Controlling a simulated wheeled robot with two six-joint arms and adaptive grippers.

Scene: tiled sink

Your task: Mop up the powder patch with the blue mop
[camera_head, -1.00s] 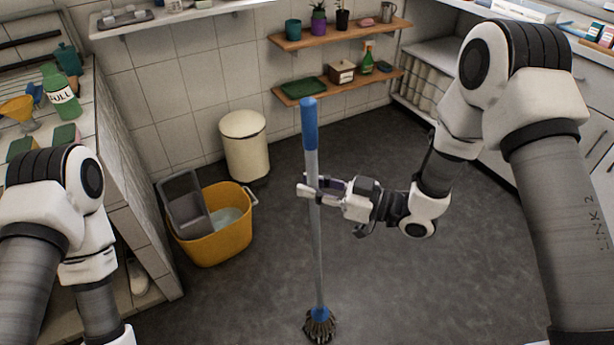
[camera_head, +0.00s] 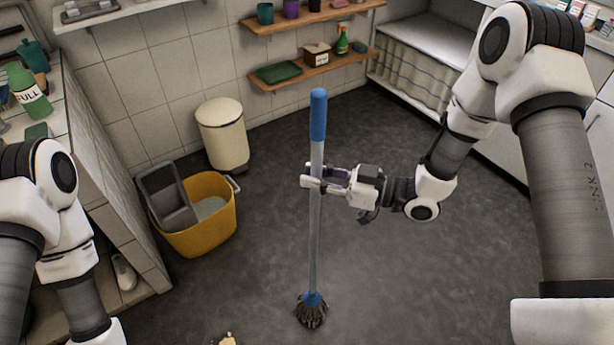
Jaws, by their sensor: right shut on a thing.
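The blue mop (camera_head: 316,235) stands nearly upright in the middle of the view, with a blue grip on top and a dark stringy head (camera_head: 311,311) at or near the floor. My right gripper (camera_head: 310,182) is shut around its grey pole, below the blue grip. A small pale tan patch (camera_head: 228,340), perhaps the powder, shows at the bottom edge, left of and nearer than the mop head; it is partly cut off. My left arm comes in at the left, and its gripper is out of view.
A yellow bucket (camera_head: 222,228) with a grey wringer (camera_head: 168,198) stands left of the mop, by the tiled counter. A cream bin (camera_head: 222,138) stands behind it. A shoe (camera_head: 124,272) lies below the counter. Dark floor around the mop is clear.

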